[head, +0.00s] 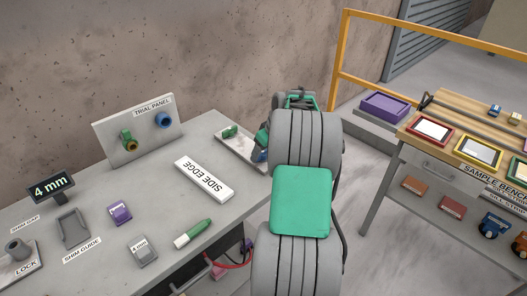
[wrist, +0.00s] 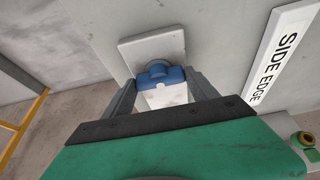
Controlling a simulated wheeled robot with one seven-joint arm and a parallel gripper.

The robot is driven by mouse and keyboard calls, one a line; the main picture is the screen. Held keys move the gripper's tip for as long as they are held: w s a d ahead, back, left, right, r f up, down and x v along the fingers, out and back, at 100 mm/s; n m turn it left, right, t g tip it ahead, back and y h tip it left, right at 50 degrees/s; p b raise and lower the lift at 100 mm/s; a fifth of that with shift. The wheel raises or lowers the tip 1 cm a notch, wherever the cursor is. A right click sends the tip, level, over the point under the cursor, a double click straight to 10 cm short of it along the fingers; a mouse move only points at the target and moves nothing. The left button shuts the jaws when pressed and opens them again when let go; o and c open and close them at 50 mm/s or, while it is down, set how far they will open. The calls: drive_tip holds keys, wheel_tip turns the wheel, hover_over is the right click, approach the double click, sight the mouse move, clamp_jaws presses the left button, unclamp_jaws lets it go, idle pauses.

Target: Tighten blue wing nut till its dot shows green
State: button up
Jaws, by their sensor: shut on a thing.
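The blue wing nut (wrist: 163,80) shows in the wrist view at the edge of a pale stone plate, with a rounded grey-blue part behind it. My gripper (wrist: 161,77) has one finger on each side of it and is shut on it. In the head view the blue wing nut (head: 260,156) is partly hidden by my arm, at the right end of the pale plate (head: 237,152). My gripper (head: 263,138) there is mostly hidden behind my own arm. I cannot make out the coloured dot in either view.
The sample bench (head: 440,148) stands right, across a floor gap.

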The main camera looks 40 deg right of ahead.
drive_tip(key=c, duration=0.7)
drive_tip(key=shift+m, duration=0.4)
drive_tip(key=m+h+b, duration=0.2)
drive_tip(key=m, duration=0.2)
drive_tip(key=shift+a+b, duration=0.2)
drive_tip(key=shift+b, duration=0.1)
drive_tip(key=shift+w+m+g+h+b, duration=0.1)
drive_tip(key=shift+m+g+h+b, duration=0.4)
drive_tip(key=shift+m, duration=1.3)
drive_tip(key=o, duration=1.4)
